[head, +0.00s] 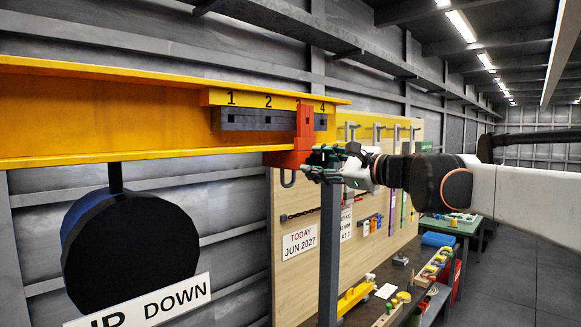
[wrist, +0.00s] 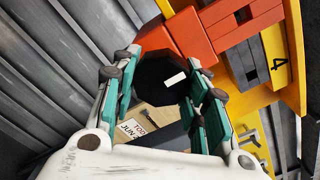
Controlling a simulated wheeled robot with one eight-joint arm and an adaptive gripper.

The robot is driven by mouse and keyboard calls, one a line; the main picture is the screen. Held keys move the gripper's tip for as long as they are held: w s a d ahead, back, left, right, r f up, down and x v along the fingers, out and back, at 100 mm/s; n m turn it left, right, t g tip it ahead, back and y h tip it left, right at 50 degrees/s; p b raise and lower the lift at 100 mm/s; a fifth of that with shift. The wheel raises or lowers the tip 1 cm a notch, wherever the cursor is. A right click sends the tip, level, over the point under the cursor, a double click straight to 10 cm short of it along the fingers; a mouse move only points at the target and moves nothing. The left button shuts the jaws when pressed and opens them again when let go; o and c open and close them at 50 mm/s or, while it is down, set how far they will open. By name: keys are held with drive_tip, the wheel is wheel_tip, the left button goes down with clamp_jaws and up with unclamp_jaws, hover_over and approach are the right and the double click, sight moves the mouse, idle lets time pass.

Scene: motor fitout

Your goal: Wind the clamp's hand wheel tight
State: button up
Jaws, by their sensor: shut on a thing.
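The red-orange clamp (head: 301,140) hangs on the end of the yellow beam (head: 120,110), below marks 3 and 4; its body also shows at the top of the wrist view (wrist: 190,38). Its hand wheel (wrist: 158,82) is a dark, many-sided disc with one white mark, near the middle of the wrist view. My gripper (head: 326,162) reaches the clamp from the right. Its green-padded fingers (wrist: 163,92) stand on both sides of the wheel and are shut on it. In the head view, the fingers mostly hide the wheel.
A dark grey block (head: 245,119) sits on the beam under the numbers. A large black cylinder (head: 130,250) hangs at left above an UP/DOWN sign (head: 150,302). A wooden board (head: 290,285) with tools and a dated card stands behind the clamp. A dark post (head: 330,250) rises below my gripper.

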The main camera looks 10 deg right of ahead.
drive_tip(key=shift+s, duration=0.15)
drive_tip(key=o, duration=1.1)
drive_tip(key=shift+f, duration=0.1)
drive_tip(key=shift+r, duration=0.2)
